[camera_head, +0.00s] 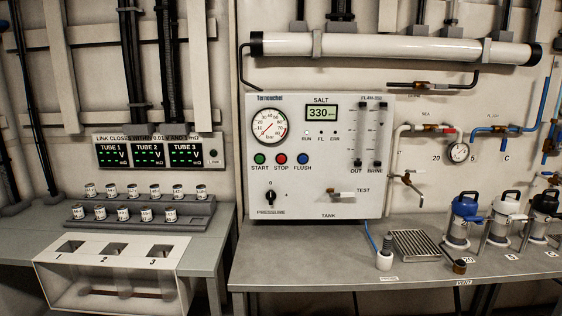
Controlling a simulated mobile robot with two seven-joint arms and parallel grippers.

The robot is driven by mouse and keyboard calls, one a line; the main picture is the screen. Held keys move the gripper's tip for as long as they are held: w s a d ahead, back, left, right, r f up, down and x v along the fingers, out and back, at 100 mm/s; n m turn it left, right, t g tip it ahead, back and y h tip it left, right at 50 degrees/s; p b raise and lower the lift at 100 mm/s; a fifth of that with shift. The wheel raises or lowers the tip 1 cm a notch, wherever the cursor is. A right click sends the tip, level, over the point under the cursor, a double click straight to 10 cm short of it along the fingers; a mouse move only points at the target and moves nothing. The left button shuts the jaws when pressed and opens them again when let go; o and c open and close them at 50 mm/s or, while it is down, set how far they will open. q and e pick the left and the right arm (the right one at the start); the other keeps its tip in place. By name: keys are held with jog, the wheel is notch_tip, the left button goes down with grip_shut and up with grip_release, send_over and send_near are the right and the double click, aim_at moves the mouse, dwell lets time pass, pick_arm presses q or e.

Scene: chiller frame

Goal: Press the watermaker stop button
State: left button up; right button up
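The watermaker panel (350,190) is a white box on the wall above the right bench. Its red stop button (281,159) is labelled STOP and sits between the green start button (260,159) and the blue flush button (302,159). Above the buttons are a round pressure gauge (268,127) and a salt display (321,113) reading 330. Small RUN, FL and ERR lamps (321,132) sit under the display; the RUN lamp's state is hard to tell. Nothing covers the stop button. Neither of my grippers is in view.
Below the panel runs a grey bench (330,268) with a drain tray (415,245), a small white cup (384,261) and several filter housings at the right. The left bench holds a rack (140,226) of small cans.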

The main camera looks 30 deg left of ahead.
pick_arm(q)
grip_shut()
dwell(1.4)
